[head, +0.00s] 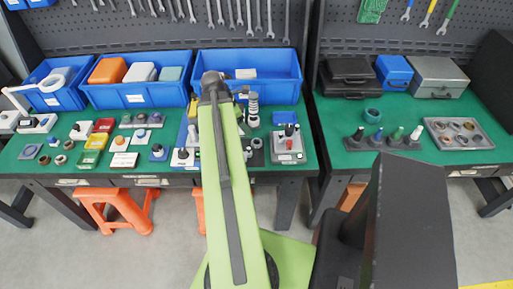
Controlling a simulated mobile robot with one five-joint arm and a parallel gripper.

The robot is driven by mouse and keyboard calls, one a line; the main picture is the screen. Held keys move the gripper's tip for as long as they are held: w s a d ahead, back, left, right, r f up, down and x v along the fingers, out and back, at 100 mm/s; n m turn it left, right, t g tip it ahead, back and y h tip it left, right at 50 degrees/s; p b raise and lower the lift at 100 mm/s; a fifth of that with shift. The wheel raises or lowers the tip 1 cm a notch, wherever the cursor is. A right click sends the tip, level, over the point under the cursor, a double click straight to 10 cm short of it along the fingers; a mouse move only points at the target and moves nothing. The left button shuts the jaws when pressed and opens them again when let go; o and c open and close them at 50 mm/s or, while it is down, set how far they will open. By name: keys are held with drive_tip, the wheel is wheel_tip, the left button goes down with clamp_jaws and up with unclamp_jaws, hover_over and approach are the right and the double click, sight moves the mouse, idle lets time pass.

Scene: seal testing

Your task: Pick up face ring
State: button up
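Several small rings could be the face ring, and I cannot tell which one it is. A grey-blue ring (31,152) and some brown rings (61,160) lie flat on the left part of the green workbench (15,163). A teal ring (373,115) sits on the right bench. A grey tray (434,138) on the right bench holds several metal and brown rings. My arm reaches forward over the left bench, and its far end with my gripper (213,84) is above the bench, near the blue bins. The fingers are too small and hidden to read.
Blue bins (150,94) line the back of the left bench, with many small parts and test devices in front. Dark cases (348,78) and a grey case (437,72) stand at the back right. An orange stool (117,205) is below. A gap separates the benches.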

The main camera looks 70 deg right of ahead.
drive_tip(key=b, duration=0.6)
approach(255, 140)
drive_tip(key=shift+s+a+f, duration=0.2)
drive_tip(key=shift+s+f, duration=0.3)
drive_tip(key=shift+f, duration=0.1)
drive_tip(key=shift+s+a+f, duration=0.2)
drive_tip(key=shift+s+f, duration=0.3)
drive_tip(key=shift+f, duration=0.1)
drive_tip(key=shift+s+d+f, duration=0.1)
drive_tip(key=shift+f, duration=0.05)
drive_tip(key=b+x, duration=0.5)
drive_tip(key=shift+d, duration=0.2)
drive_tip(key=c, duration=1.5)
